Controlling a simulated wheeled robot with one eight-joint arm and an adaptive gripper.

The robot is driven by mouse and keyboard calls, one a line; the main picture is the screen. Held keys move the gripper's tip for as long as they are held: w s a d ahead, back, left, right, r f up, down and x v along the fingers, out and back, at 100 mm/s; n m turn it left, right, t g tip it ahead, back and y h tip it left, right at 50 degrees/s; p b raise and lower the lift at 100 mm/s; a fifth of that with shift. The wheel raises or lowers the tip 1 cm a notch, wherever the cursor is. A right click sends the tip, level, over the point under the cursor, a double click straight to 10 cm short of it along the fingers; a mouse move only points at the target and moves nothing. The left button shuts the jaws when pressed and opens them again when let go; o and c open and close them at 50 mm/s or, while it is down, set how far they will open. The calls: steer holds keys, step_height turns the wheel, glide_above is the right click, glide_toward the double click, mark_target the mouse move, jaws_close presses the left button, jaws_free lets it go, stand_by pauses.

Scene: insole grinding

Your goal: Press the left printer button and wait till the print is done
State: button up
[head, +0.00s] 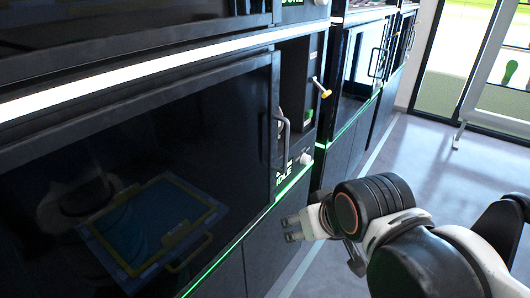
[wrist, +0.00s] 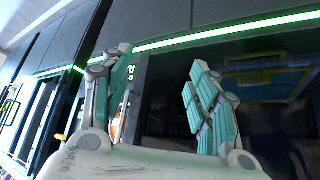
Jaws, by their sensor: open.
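The near printer (head: 140,150) is a large black cabinet with a shut dark glass door. A small round pale button (head: 305,158) sits on its narrow right panel, beside white lettering that seems to read "IDLE". A yellow-framed blue tray (head: 150,225) shows through the glass. My gripper (head: 291,229) is open and empty, below the button and apart from it, near the green light strip. In the wrist view its teal fingers (wrist: 162,66) are spread before the dark printer front.
The door has a vertical handle (head: 283,150). More black machines (head: 365,55) line the wall farther back. The grey floor (head: 425,160) on the right is open, with a white-framed stand (head: 478,75) near the windows.

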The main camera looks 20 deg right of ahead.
jaws_close()
stand_by(1.4)
